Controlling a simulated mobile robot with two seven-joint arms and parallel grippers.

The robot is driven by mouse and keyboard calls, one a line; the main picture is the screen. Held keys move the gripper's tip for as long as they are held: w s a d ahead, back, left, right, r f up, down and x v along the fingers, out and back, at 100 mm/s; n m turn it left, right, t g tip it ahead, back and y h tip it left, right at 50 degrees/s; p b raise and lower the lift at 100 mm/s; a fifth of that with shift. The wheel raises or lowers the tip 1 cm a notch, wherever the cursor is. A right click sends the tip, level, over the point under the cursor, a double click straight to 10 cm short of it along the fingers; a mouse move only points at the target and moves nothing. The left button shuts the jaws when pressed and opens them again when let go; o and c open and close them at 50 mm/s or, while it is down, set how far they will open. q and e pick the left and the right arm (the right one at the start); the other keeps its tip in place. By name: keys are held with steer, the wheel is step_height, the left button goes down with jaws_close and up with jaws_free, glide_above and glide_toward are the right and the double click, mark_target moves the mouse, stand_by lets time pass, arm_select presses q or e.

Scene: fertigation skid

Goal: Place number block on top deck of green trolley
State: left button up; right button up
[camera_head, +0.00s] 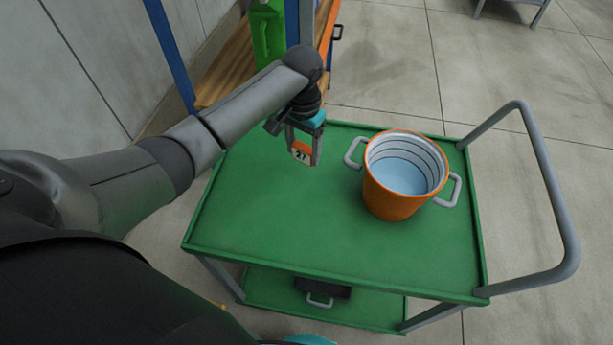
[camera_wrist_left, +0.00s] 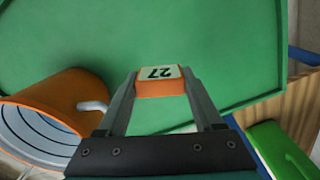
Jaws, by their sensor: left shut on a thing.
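The number block (camera_head: 302,150) is small and orange with a white face marked 27. My left gripper (camera_head: 303,153) is shut on it. In the left wrist view the block (camera_wrist_left: 160,82) sits between the two fingertips with green deck behind it. The green trolley's top deck (camera_head: 270,215) lies below the gripper, which is over its far left part. I cannot tell whether the block touches the deck. My right gripper is not in view.
An orange pot (camera_head: 396,195) with grey handles stands on the right half of the deck. A grey push handle (camera_head: 565,215) rises at the right end. A shelf with a green container (camera_head: 267,30) stands behind. The deck's left and front parts are clear.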

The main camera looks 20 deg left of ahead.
mark_target(304, 183)
arm_select(q)
step_height(304, 183, down, 9)
steer(key=shift+f+b, duration=0.2)
steer(key=shift+b, duration=0.95)
steer(key=o, duration=1.5)
steer(key=shift+f, duration=0.15)
steer(key=shift+c, duration=0.2)
step_height(304, 183, up, 12)
steer(key=p, duration=0.3)
steer(key=shift+r, duration=0.2)
